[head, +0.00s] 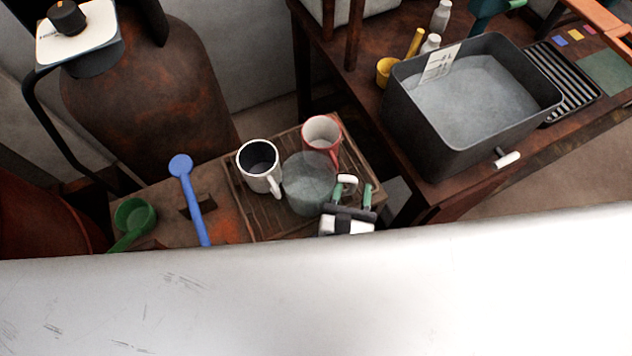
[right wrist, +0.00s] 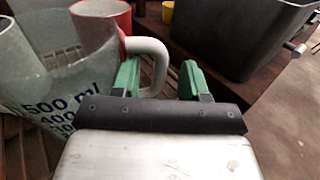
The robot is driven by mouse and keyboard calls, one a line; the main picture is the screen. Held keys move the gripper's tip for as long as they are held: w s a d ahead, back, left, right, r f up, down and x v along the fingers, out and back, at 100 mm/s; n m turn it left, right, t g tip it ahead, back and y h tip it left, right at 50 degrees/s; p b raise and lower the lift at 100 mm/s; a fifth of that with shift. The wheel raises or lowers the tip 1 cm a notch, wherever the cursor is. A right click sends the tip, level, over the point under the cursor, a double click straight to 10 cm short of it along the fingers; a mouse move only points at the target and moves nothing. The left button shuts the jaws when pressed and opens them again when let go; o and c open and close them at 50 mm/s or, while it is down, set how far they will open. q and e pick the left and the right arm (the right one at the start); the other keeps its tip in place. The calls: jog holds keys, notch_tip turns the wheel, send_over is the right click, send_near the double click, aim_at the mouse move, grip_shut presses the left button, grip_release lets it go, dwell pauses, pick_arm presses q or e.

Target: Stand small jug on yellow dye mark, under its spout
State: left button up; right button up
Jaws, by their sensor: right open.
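The small jug (head: 308,183) is a see-through measuring jug with a pale handle, standing on the slatted wooden board. In the right wrist view the jug (right wrist: 45,85) shows blue volume marks at the left. My right gripper (head: 354,192) has green fingers and is open at the jug's handle side. In the right wrist view the handle (right wrist: 157,62) reaches between the open fingers (right wrist: 158,80); I cannot tell whether they touch it. A small yellow patch (head: 574,34) lies between a blue and a red one on the bench at the upper right. My left gripper is not in view.
A white mug (head: 259,165) and a red mug (head: 322,136) stand close to the jug. A blue ladle (head: 188,195) and a green scoop (head: 133,218) lie left. A grey vat (head: 470,150) with a tap stands on the bench, beside a black grate (head: 562,80).

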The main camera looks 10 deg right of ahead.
grip_shut()
jog(key=shift+r, duration=0.1)
dwell(0.4)
